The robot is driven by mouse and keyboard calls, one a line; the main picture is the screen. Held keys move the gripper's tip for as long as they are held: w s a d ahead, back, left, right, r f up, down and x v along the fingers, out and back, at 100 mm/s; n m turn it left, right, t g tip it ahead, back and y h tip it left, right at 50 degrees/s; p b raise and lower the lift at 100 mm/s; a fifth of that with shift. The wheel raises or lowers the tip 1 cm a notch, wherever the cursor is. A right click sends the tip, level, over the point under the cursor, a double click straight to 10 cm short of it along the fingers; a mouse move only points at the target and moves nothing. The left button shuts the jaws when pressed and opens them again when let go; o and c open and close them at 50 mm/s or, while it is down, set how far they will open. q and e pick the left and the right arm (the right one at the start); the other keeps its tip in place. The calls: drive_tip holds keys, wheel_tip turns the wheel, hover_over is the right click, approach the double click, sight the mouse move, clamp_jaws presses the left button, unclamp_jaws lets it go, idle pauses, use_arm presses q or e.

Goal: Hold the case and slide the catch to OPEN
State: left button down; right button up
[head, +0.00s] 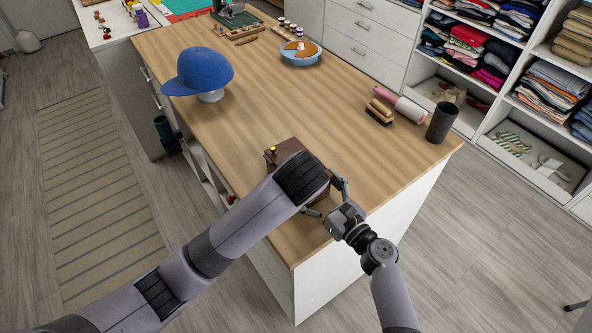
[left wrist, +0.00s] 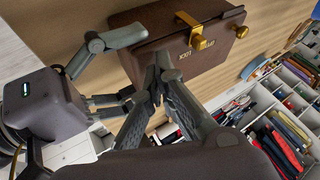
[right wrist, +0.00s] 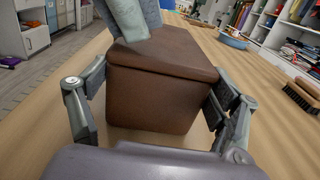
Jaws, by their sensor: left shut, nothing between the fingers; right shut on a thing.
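The brown case (head: 284,147) sits on the wooden table, partly hidden by my left arm. My right gripper (right wrist: 155,95) is shut on the case, one finger along each side; its wrist also shows in the head view. In the left wrist view, the case (left wrist: 150,20) bears a brass catch with a round knob (left wrist: 199,43). A small lettered plate (left wrist: 186,55) sits beside it, its text not clearly legible. My left gripper (left wrist: 160,70) is shut and empty, its tips close to the case's front and left of the knob; contact cannot be told.
A second brass knob (left wrist: 241,32) shows on the case. A blue cap (head: 200,72) on a stand, a blue bowl (head: 301,56), a brush (head: 379,111), a lint roller (head: 400,104) and a dark cylinder (head: 442,122) stand farther off. The table's middle is clear.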

use_arm(q)
drive_tip(key=shift+w+a, duration=0.9)
drive_tip(key=shift+w, duration=0.25)
drive_tip(key=shift+w+r, duration=0.1)
drive_tip(key=shift+w+a, duration=0.9)
drive_tip(key=shift+w, duration=0.25)
drive_tip(key=shift+s+d, duration=0.1)
